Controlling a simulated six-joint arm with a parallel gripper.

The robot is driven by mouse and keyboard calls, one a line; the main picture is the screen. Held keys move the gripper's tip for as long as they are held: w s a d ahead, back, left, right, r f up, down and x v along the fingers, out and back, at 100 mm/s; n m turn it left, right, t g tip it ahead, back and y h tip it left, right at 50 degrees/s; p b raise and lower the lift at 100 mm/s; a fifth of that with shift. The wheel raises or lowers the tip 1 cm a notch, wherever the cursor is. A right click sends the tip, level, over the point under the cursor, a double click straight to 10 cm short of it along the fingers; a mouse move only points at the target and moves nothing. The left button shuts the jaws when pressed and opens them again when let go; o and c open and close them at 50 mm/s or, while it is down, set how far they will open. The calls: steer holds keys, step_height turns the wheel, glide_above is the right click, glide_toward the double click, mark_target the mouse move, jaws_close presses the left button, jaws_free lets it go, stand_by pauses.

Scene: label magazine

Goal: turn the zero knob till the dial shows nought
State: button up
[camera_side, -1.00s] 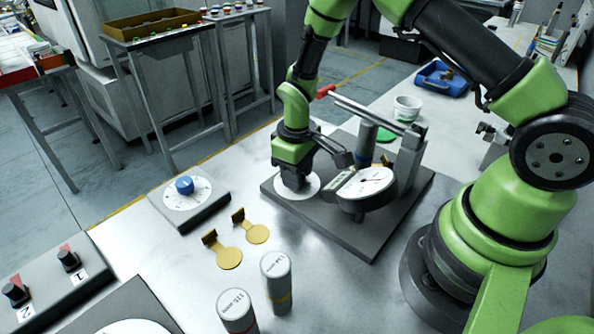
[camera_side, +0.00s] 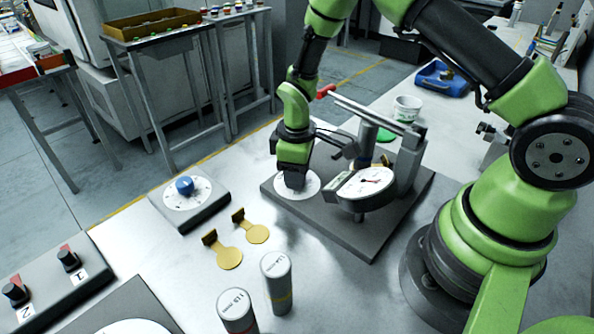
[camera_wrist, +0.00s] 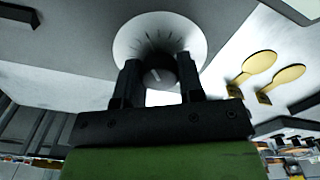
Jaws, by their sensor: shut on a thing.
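My gripper (camera_side: 292,182) points down over a white marked disc (camera_side: 313,187) on the dark base plate. In the wrist view its two fingers (camera_wrist: 158,74) are shut on the dark zero knob (camera_wrist: 158,78), which stands at the middle of the disc (camera_wrist: 196,38). In the side view the gripper hides the knob. The round dial (camera_side: 352,187), with a white face and a dark and reddish pointer, sits just right of the gripper. Its figures are too small to read, so I cannot tell what it shows.
A metal post and bar (camera_side: 407,160) stand behind the dial.

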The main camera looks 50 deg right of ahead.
steer(key=o, duration=0.9)
steer(key=shift+r, duration=0.15)
step_height(320, 180, up, 9)
steer(key=shift+r, duration=0.35)
